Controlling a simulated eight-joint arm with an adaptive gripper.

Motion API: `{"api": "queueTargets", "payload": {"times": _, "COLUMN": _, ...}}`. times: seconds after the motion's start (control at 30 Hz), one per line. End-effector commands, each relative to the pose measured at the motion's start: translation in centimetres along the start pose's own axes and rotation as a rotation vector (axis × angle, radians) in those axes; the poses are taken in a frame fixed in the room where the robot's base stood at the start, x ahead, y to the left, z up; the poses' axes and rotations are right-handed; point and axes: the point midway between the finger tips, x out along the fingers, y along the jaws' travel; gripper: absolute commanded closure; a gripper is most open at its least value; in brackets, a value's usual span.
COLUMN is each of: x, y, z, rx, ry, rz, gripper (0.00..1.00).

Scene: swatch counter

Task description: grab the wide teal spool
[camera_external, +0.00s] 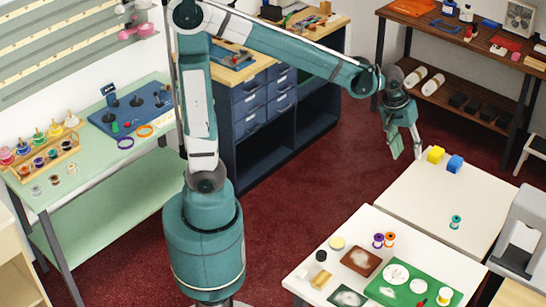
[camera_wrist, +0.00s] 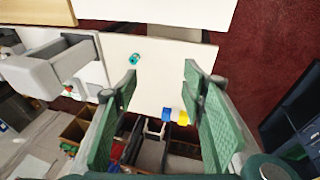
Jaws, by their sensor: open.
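A teal spool (camera_external: 456,222) stands alone on the farther white table (camera_external: 420,205), toward its right side. In the wrist view the teal spool (camera_wrist: 134,59) appears beyond the tip of the left finger, on the pale tabletop (camera_wrist: 165,85). My gripper (camera_external: 407,152) is open and empty. It hangs in the air with fingers down, near the far left corner of that table, well apart from the spool. In the wrist view my gripper (camera_wrist: 161,72) shows two green fingers spread apart with nothing between them touching either.
A yellow block (camera_external: 436,155) and a blue block (camera_external: 455,163) sit at that table's far edge. The nearer white table holds purple (camera_external: 378,240) and orange (camera_external: 390,239) spools, a brown tray (camera_external: 361,261) and a green board (camera_external: 425,277). A grey machine (camera_external: 518,235) stands at right.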

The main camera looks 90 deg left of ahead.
Motion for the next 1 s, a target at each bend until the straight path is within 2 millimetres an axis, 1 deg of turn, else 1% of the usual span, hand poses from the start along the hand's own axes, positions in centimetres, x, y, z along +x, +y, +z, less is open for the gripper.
{"api": "queueTargets", "payload": {"times": 0.03, "x": 0.7, "y": 0.6, "z": -0.5, "rx": -0.02, "ry": -0.005, "rz": -0.006, "gripper": 0.59}}
{"api": "queueTargets", "payload": {"times": 0.2, "x": 2.7, "y": 2.4, "z": -1.9, "rx": -0.098, "ry": -0.023, "rz": -0.028, "gripper": 0.59}}
{"api": "queueTargets", "payload": {"times": 0.57, "x": 7.8, "y": 5.7, "z": -4.5, "rx": -0.264, "ry": -0.056, "rz": -0.08, "gripper": 0.59}}
{"api": "queueTargets", "payload": {"times": 0.87, "x": 12.7, "y": 8.2, "z": -6.4, "rx": -0.402, "ry": -0.077, "rz": -0.128, "gripper": 0.59}}
{"api": "queueTargets", "payload": {"times": 1.0, "x": 15.2, "y": 9.2, "z": -7.1, "rx": -0.466, "ry": -0.084, "rz": -0.151, "gripper": 0.59}}
